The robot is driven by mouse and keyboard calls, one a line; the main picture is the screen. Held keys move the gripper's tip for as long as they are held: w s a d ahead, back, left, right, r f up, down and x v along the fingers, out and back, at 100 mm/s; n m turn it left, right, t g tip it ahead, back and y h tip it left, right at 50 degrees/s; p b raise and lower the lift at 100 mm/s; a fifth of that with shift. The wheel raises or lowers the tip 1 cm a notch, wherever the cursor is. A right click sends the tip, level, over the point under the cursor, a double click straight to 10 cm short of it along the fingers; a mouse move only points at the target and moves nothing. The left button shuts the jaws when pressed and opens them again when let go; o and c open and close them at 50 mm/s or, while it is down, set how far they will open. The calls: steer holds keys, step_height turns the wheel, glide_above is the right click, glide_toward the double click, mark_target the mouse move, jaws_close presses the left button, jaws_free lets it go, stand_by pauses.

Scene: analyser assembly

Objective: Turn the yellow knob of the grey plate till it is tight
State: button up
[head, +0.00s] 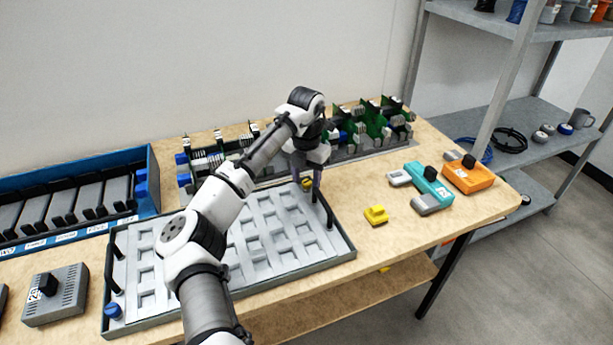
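The grey plate (290,262) lies flat on the wooden table, with rows of square pockets and black handles at its left and right ends. Its yellow knob (307,184) is at the far right corner, partly covered by my gripper. My gripper (307,181) points down at this knob from above. Its two purple fingers stand apart, one to each side of the knob in this view. I cannot tell whether they touch it. A blue knob (112,310) is at the plate's near left corner.
Green circuit boards (372,122) stand in a row behind the plate. A blue rack (150,180) is at left, a grey box (55,296) at near left. A yellow block (376,215), a teal module (428,184) and an orange module (467,176) lie on the right.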

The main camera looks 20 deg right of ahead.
mark_target(307, 181)
step_height(307, 181, up, 14)
steer(key=p, duration=0.4)
steer(key=shift+f, duration=0.1)
steer(key=shift+c, duration=0.2)
